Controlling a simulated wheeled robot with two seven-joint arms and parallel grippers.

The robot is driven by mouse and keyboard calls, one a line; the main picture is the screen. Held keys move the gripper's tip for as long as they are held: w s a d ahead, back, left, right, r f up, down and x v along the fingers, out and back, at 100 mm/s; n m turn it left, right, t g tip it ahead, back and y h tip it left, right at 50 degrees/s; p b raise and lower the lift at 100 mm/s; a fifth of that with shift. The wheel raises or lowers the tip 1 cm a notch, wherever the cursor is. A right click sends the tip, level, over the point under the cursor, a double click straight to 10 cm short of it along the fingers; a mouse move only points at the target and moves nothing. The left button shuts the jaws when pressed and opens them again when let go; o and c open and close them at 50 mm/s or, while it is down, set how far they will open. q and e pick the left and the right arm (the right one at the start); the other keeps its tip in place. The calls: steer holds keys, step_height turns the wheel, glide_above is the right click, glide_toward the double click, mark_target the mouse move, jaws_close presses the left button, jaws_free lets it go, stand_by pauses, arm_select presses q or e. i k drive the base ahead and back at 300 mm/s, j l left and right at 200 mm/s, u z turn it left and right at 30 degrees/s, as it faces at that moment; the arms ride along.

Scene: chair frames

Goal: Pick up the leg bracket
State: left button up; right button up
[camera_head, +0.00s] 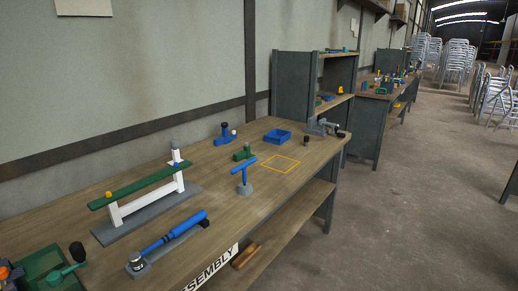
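Neither of my grippers shows in the head view. I cannot tell for sure which part is the leg bracket. A white upright frame (146,201) stands on a grey plate (188,194) at the left of the workbench, with a long green bar (138,185) lying across its top. A blue T-shaped piece (243,166) stands upright in a small grey block (242,190) near the bench's middle. A long blue tool-like part (175,234) lies on a grey base near the front edge.
A grey-panelled shelf (291,84) rises behind.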

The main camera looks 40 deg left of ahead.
mark_target(246, 154)
steer(key=i+u, duration=0.4)
steer(key=i+l+u, duration=0.25)
steer(key=i+u, duration=0.2)
steer(key=i+l+u, duration=0.4)
steer(key=j, duration=0.1)
